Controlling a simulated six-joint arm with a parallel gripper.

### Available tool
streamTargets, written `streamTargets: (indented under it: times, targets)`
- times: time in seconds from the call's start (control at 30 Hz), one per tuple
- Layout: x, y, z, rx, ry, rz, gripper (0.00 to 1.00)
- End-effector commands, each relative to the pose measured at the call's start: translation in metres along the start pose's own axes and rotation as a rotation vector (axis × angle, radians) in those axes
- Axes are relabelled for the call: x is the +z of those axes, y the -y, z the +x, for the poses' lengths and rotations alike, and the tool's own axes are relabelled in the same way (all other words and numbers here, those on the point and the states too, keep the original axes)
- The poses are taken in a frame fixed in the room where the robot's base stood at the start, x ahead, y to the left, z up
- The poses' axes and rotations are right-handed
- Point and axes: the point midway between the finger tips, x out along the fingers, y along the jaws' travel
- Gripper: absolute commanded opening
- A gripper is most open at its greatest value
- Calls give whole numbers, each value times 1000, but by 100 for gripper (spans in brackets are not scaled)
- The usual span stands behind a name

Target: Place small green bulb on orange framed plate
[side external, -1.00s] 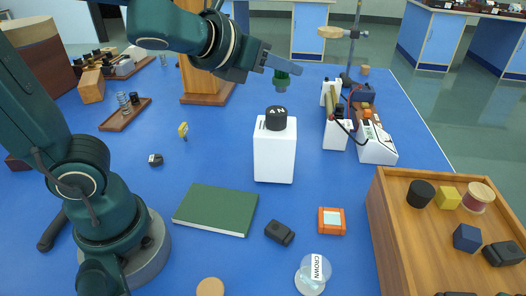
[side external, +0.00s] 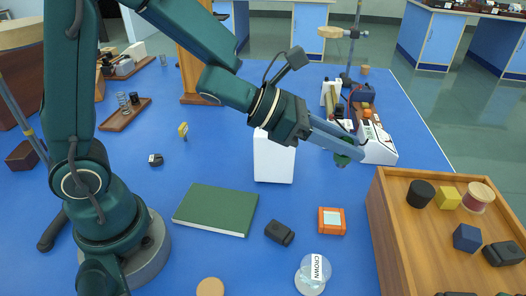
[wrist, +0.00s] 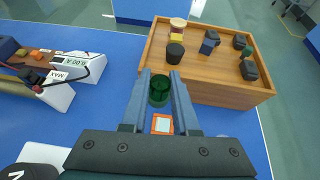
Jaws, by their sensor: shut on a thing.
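The small green bulb (wrist: 158,92) is held between the two fingers of my gripper (wrist: 160,88) in the wrist view. In the side view the bulb (side external: 343,158) shows at the fingertips of my gripper (side external: 340,150), in the air above the blue table. The orange framed plate (side external: 332,221) lies flat on the table, below the bulb in the side picture, and has a pale centre. The bulb and plate are apart.
A wooden tray (side external: 385,232) with several small items stands right of the plate. A green book (side external: 216,209), a black block (side external: 279,233) and a clear CROWN disc (side external: 313,272) lie nearby. White instruments (side external: 376,147) stand behind.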

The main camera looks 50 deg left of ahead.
Motion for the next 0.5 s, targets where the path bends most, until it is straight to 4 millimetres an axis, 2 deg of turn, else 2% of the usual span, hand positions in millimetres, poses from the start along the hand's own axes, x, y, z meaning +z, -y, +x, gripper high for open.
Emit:
streamTargets:
  times: [0.2,0.5]
  targets:
    - [-14,19,10,-118,-3,53,0]
    - [-54,20,28,-123,-4,52,0]
